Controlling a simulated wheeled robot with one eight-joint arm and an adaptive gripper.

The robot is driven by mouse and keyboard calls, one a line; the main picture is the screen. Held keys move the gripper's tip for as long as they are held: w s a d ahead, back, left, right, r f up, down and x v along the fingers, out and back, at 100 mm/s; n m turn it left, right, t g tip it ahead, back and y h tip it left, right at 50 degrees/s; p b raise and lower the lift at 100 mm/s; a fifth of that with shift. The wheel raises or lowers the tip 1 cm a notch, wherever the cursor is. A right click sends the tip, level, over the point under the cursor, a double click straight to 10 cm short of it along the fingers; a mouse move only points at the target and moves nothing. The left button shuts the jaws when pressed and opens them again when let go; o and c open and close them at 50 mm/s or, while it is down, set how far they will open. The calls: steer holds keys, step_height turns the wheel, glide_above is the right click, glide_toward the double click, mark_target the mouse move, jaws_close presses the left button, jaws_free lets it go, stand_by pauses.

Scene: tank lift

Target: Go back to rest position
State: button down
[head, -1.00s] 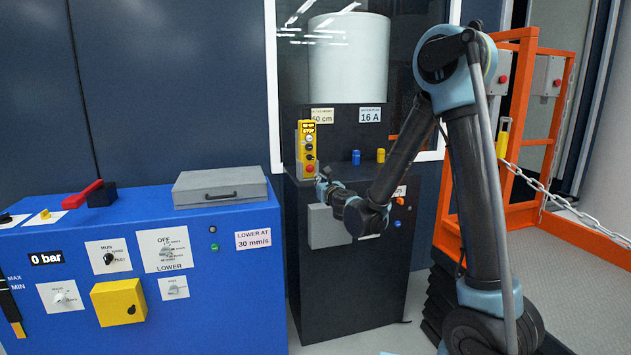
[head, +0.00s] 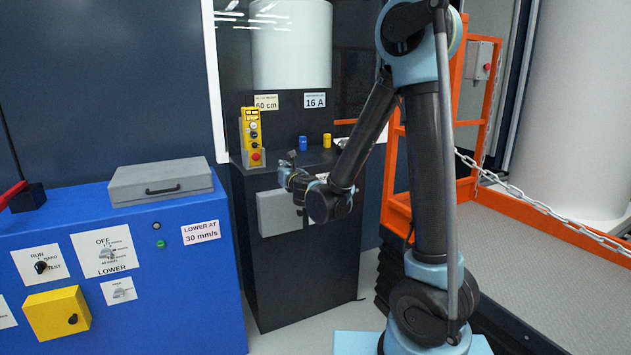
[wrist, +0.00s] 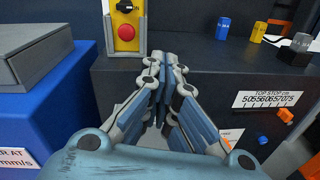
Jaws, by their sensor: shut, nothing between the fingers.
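My gripper (head: 288,163) is held in front of the dark cabinet (head: 305,270), left of my arm's upright links in the head view. In the wrist view my gripper (wrist: 166,58) is shut, with its fingertips together and nothing between them. Just beyond its tips stands the yellow control box (head: 252,137) with a red button, on the cabinet's top edge. The box also shows in the wrist view (wrist: 126,45), slightly left of the fingers. I cannot tell the exact gap between the fingertips and the cabinet.
The blue console (head: 190,290) with a grey case (head: 160,182) on top stands at left. At right are an orange frame (head: 397,178), a chain (head: 545,212) and a grey platform (head: 560,280).

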steer(key=d+r+m+h, duration=0.1)
steer(key=d+m+h, duration=0.6)
steer(key=d+m, duration=0.9)
steer(key=s+d+f+m+g+h, duration=0.2)
steer(key=s+d+m, duration=0.1)
steer(key=d, duration=0.6)
steer(key=s+d+f+m+g+h, duration=0.2)
steer(key=s+d+m+g, duration=0.15)
steer(key=d, duration=0.65)
steer(key=s+d+f+m+g, duration=0.2)
steer(key=s+d+f+m, duration=0.15)
steer(key=s, duration=0.35)
steer(key=s+d+f+m+g, duration=0.2)
steer(key=s+d+f+m, duration=0.1)
steer(key=s+m, duration=0.25)
steer(key=s+f+m+g+y, duration=0.1)
steer(key=s+f+m+g, duration=0.1)
steer(key=s+m, duration=0.2)
steer(key=s+a+f+m+g+y, duration=0.1)
steer(key=s+f+m+g+y, duration=0.1)
steer(key=s, duration=0.9)
steer(key=shift+s+a+f+m, duration=0.25)
steer(key=shift+f+m, duration=0.3)
steer(key=shift+m, duration=0.3)
steer(key=shift+w+f, duration=0.2)
steer(key=shift+w, duration=0.25)
